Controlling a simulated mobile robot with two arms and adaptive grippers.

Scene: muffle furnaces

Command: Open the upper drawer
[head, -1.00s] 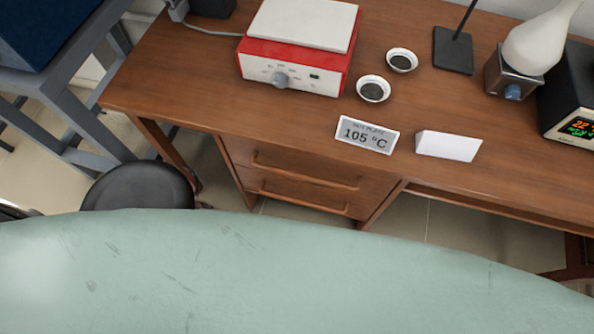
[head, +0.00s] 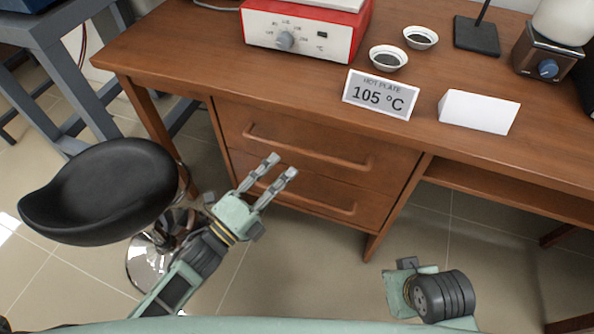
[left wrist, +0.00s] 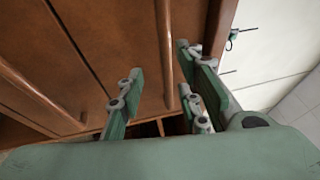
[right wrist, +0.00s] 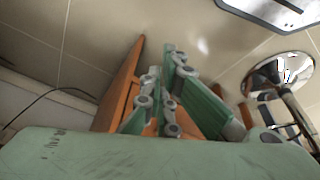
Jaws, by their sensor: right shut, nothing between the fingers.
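The upper drawer (head: 390,168) is a brown wooden front under the desk top, with a long bar handle (head: 310,149). It looks shut. The lower drawer (head: 373,213) below it has a similar handle (head: 325,203) and also looks shut. My left gripper (head: 281,166) is open, its fingers pointing at the drawer fronts near the handles' left part. In the left wrist view, a handle bar (left wrist: 162,45) shows between the spread fingers (left wrist: 158,62), and another bar (left wrist: 35,88) lies to the left; I cannot tell which is which. My right gripper (right wrist: 158,62) is shut and empty.
A black stool (head: 100,190) stands left of the left arm. On the desk (head: 200,55) are a red hot plate (head: 300,35), two small dishes, a "105 °C" sign (head: 380,95) and a blank white card (head: 478,111). Floor is clear between the arms.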

